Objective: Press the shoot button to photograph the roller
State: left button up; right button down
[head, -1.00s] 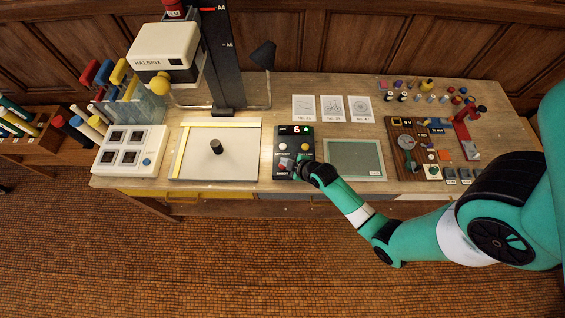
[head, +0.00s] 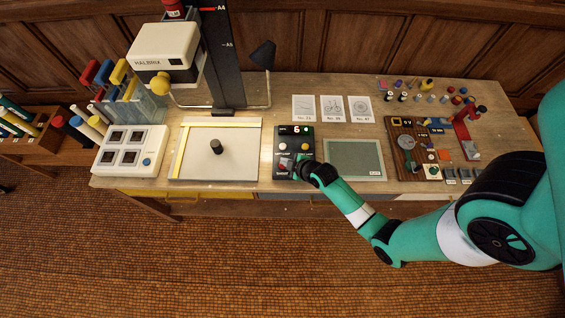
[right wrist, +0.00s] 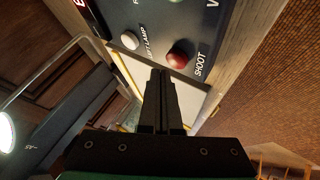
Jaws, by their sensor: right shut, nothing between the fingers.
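The black roller (head: 216,146) stands upright on the pale copy board (head: 240,168) in the head view. The dark control box (head: 294,145), with a lit 6 on its display, stands to the right of the board. The red shoot button (right wrist: 178,58) shows in the right wrist view, with its SHOOT label beside it. My right gripper (head: 289,164) is over the lower part of the box. Its fingers (right wrist: 161,74) are shut and empty, with the tips close to the red button. I cannot tell whether they touch it. My left gripper is out of view.
A white lamp button (right wrist: 130,40) lies near the shoot button. The enlarger column (head: 222,60) stands behind the board. A green mat (head: 354,160) lies right of the box, and printed cards (head: 333,108) lie behind it. A white slide panel (head: 153,140) stands at left.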

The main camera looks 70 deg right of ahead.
dwell(0.3)
jog(key=shift+f+b, duration=0.3)
jog(key=shift+f, duration=0.15)
jog(key=shift+f+b, duration=0.35)
jog(key=shift+f, duration=0.1)
dwell(0.5)
jog(key=shift+r+p, duration=0.85)
jog(key=shift+p, duration=0.05)
notch_tip(320, 180, up, 5)
jog(key=p, duration=0.5)
jog(key=shift+r, duration=0.1)
